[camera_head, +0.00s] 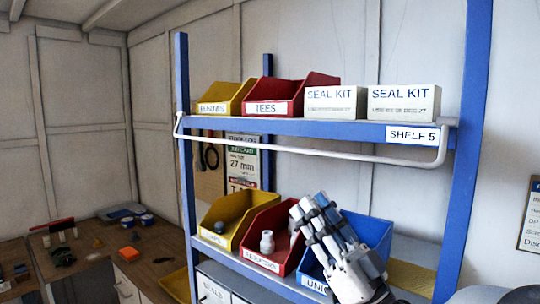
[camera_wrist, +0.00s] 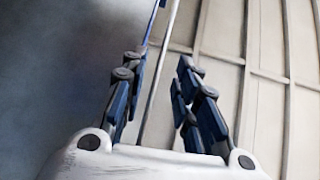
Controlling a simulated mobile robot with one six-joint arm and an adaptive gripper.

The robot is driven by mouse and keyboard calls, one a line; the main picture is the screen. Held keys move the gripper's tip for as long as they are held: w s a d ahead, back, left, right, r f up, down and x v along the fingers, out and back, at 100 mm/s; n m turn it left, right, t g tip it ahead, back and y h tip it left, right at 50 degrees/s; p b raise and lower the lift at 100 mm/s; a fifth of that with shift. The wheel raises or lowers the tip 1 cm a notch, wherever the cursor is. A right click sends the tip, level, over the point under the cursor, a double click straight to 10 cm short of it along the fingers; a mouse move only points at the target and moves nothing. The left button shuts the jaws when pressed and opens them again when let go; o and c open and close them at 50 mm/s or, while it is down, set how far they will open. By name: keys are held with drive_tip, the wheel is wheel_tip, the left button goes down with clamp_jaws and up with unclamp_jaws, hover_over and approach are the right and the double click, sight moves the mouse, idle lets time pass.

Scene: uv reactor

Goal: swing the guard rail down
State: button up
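The guard rail (camera_head: 310,151) is a thin white bar with bent ends, running along the front of the upper shelf (camera_head: 300,127). Its long bar shows slightly below the shelf's front edge. My gripper (camera_head: 309,204) is lower, in front of the lower bins, with its fingers pointing up and to the left; it appears apart from the rail. In the wrist view, my gripper (camera_wrist: 161,66) is open, with a clear gap between its fingers. A thin pale bar (camera_wrist: 160,75), probably the rail, runs through that gap in the picture; its distance is unclear.
The upper shelf holds a yellow bin (camera_head: 224,97), a red bin (camera_head: 287,93) and two white seal kit boxes (camera_head: 335,102). Yellow, red and blue bins (camera_head: 374,232) sit below, the blue one partly behind my gripper. Blue posts (camera_head: 462,170) frame the rack. A workbench (camera_head: 150,255) stands left.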

drive_tip(key=w+a+r+n+g+y+p, duration=0.1)
drive_tip(key=w+a+r+y+p, duration=0.1)
drive_tip(key=w+a+r, duration=0.4)
wheel_tip(320, 180, up, 5)
drive_tip(key=a, duration=0.3)
drive_tip(key=shift+w+r+n+g, duration=0.2)
drive_tip(key=shift+n+g, duration=0.1)
drive_tip(key=shift+g, duration=0.1)
drive_tip(key=shift+c, duration=0.6)
drive_tip(key=shift+f, duration=0.1)
clamp_jaws()
